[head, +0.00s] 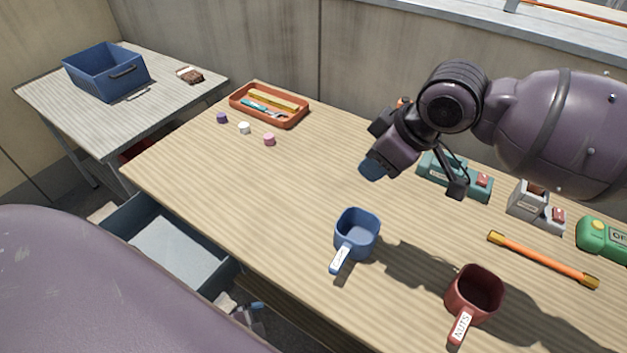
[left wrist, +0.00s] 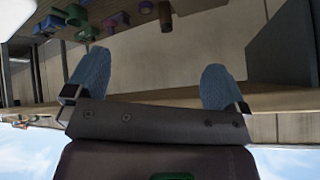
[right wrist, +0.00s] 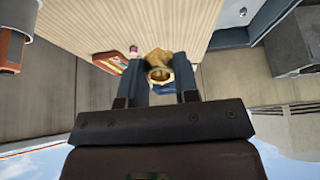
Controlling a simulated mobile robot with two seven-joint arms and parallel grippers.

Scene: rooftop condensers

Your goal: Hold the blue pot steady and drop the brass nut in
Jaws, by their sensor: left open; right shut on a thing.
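The blue pot (head: 357,233) stands upright on the wooden table in the head view, its labelled white-tipped handle toward the front; no nut shows in the part of its inside that I see. My right gripper (head: 374,168) is above the table, behind and above the pot, apart from it. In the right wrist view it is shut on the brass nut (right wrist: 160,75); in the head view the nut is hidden. My left gripper (left wrist: 153,82) is open and empty in the left wrist view; it does not show in the head view.
A dark red pot (head: 477,290) labelled NUTS stands right of the blue pot. An orange rod (head: 542,260) lies behind it. Teal, grey and green devices line the right back. An orange tray (head: 269,104) and several small caps lie at the far left. The table's left middle is clear.

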